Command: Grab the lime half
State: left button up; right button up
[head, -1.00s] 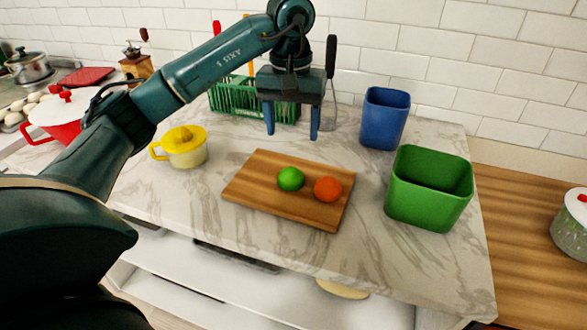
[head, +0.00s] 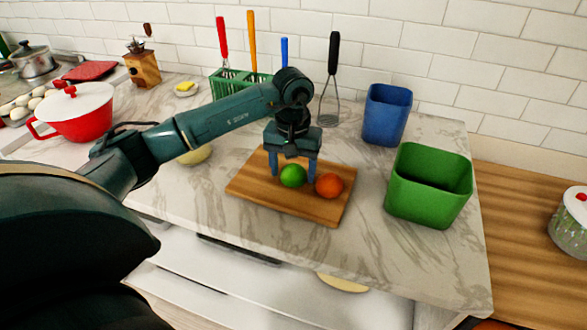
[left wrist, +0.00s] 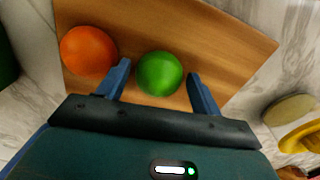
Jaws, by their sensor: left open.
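The lime half (head: 293,176) shows as a round green shape on the wooden cutting board (head: 262,199); its cut face cannot be made out. An orange fruit (head: 329,186) lies just right of it on the board. My left gripper (head: 293,168) is open and low over the board at the lime. In the left wrist view the lime (left wrist: 159,73) sits between the two blue fingers of the gripper (left wrist: 160,82), with gaps on both sides. There the orange (left wrist: 88,50) lies outside the fingers, close to one of them. My right gripper is not in view.
A green bin (head: 428,190) and a blue bin (head: 386,115) stand right of the board. A yellow juicer (head: 196,155) is partly hidden behind my left arm. A green utensil rack (head: 228,84) stands at the back. The marble counter in front is clear.

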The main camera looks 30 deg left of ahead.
pick_arm(q)
jog(key=shift+f, duration=0.2)
jog(key=c, duration=0.8)
jog(key=shift+o, duration=0.2)
jog(key=shift+r, duration=0.15)
